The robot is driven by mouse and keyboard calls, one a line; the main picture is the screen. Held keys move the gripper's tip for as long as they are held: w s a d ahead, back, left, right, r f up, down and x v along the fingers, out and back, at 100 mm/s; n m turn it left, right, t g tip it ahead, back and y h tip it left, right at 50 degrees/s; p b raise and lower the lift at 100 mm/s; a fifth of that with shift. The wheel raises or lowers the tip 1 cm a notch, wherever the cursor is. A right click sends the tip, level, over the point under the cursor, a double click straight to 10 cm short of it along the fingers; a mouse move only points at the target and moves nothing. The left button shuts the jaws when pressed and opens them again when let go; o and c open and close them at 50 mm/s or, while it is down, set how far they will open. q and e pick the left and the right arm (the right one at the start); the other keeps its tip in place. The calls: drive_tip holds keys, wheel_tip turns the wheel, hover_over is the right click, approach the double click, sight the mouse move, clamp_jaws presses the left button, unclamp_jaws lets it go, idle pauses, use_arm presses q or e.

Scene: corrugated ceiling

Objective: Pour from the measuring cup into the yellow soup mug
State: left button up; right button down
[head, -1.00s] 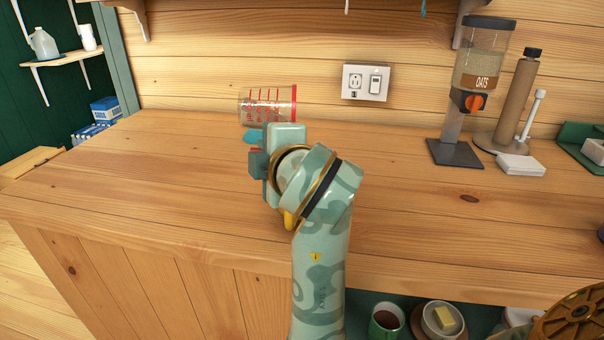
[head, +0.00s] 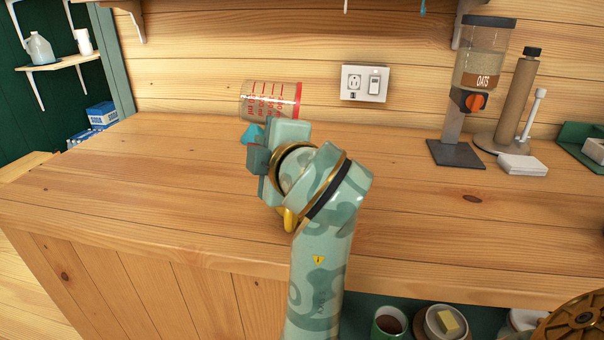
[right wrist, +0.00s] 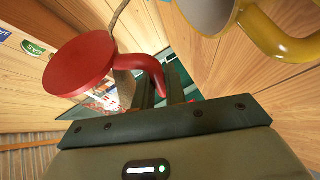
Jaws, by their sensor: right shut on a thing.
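The clear measuring cup (head: 270,99) with red markings lies on its side in the air near the back wall, its red end at the right. In the right wrist view its red round end (right wrist: 78,66) and red handle (right wrist: 148,66) show close up. My right gripper (head: 256,148) is shut on the handle; its fingers (right wrist: 152,88) also show in the right wrist view. The yellow soup mug (right wrist: 208,14) with its yellow handle (right wrist: 275,40) is at the top right there. In the head view my arm hides most or all of it. My left gripper is out of view.
An oat dispenser (head: 481,75), a paper towel holder (head: 519,97) and a white stack (head: 523,164) stand at the right of the wooden counter (head: 130,190). An outlet (head: 364,83) is on the back wall. The counter's left part is clear.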

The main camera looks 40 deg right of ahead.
use_arm(q)
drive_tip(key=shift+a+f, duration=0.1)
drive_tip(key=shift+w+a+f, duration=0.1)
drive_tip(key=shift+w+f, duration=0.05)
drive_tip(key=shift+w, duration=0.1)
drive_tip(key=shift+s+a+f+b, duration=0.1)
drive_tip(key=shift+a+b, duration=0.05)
drive_tip(key=shift+b, duration=0.3)
use_arm(e)
drive_tip(key=shift+r+m, duration=0.1)
drive_tip(key=shift+m, duration=0.2)
use_arm(q)
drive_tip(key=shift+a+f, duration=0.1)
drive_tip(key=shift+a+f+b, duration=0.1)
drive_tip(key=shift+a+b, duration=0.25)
drive_tip(key=shift+b, duration=0.05)
use_arm(e)
drive_tip(key=shift+r+t, duration=0.15)
drive_tip(key=shift+t, duration=0.15)
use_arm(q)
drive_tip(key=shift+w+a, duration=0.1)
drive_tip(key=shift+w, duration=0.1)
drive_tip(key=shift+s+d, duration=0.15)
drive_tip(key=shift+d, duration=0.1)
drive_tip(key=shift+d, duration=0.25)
